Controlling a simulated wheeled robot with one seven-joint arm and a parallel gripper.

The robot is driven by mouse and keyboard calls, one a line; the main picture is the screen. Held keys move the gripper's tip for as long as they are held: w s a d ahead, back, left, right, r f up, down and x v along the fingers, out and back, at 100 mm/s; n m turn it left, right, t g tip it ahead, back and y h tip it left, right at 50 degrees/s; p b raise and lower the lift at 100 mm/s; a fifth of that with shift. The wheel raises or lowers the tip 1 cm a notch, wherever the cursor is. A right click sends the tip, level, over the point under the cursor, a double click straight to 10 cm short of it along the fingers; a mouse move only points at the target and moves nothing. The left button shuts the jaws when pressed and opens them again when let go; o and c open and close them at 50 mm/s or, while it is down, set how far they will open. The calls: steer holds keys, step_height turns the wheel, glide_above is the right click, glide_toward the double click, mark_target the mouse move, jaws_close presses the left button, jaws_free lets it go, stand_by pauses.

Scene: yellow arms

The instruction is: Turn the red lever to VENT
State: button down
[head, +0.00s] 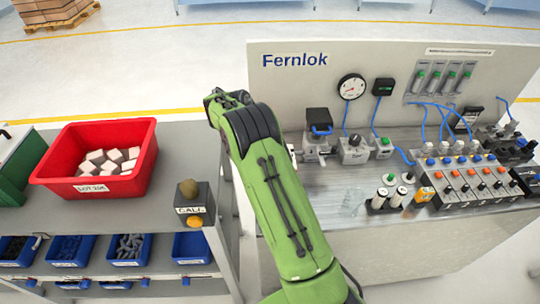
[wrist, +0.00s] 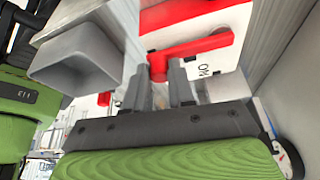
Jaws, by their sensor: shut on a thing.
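The red lever (wrist: 205,46) shows in the wrist view in front of a white plate (wrist: 222,68) with partly visible dark lettering that I cannot fully read. My gripper (wrist: 167,62) has its two grey fingers at the left end of the lever, shut on it. The fingertips partly hide that end. A VENT mark cannot be made out, so the lever's setting is unclear. In the head view my green arm covers the area, and neither the gripper nor the lever shows.
In the wrist view a grey open box (wrist: 75,65) is close left of the fingers, and another red part (wrist: 185,12) lies above the lever. In the head view a Fernlok panel (head: 380,60) stands behind a bench with valves. A red bin (head: 60,165) sits at left.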

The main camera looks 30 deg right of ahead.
steer(key=shift+w, duration=0.1)
stand_by(0.3)
steer(key=c, duration=1)
jaws_free()
steer(key=shift+o, duration=0.2)
steer(key=p+v, duration=0.6)
steer(key=v, duration=0.9)
steer(key=shift+r+p, duration=0.35)
steer(key=shift+r, duration=0.1)
steer(key=shift+a, duration=0.1)
